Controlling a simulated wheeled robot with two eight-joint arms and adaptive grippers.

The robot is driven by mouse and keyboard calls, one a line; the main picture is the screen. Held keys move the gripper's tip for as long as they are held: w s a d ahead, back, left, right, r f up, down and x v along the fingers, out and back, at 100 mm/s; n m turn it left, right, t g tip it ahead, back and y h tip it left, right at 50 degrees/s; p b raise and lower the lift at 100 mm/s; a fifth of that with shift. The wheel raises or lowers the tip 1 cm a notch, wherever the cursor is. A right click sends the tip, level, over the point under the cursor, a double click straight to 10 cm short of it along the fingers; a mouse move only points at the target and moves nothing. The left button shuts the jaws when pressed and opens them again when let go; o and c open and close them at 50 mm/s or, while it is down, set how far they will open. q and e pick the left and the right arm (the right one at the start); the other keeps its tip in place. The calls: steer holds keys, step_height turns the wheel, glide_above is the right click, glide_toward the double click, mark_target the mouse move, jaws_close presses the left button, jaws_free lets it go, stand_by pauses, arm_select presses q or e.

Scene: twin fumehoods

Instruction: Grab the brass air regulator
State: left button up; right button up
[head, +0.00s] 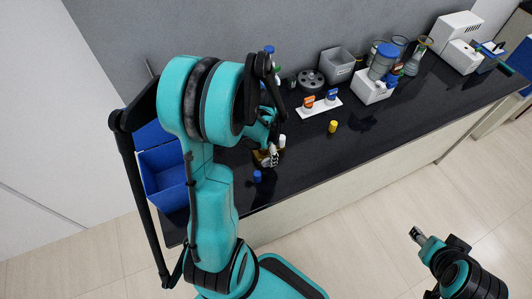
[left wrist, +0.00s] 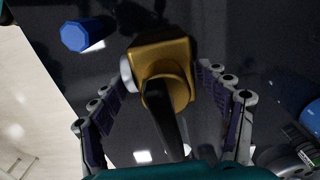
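The brass air regulator (left wrist: 165,62) is a gold block with a round front, a white knob on its left side and a black stem or hose toward the camera. It lies between the fingers of my left gripper (left wrist: 164,72) in the left wrist view. The fingers are apart, one on each side, close to it; firm contact does not show. In the head view the regulator (head: 260,158) is partly hidden behind my left gripper (head: 275,152), low over the dark bench. My right gripper (head: 418,236) is far off at lower right, over the floor; its finger gap is too small to judge.
A yellow item (head: 333,126) and a white rack (head: 319,107) are to the right. Blue bins (head: 163,180) stand at left. The bench front between the yellow item and the right end is clear.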

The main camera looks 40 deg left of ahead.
arm_select(q)
steer(key=c, duration=1.3)
steer(key=shift+r, duration=0.1)
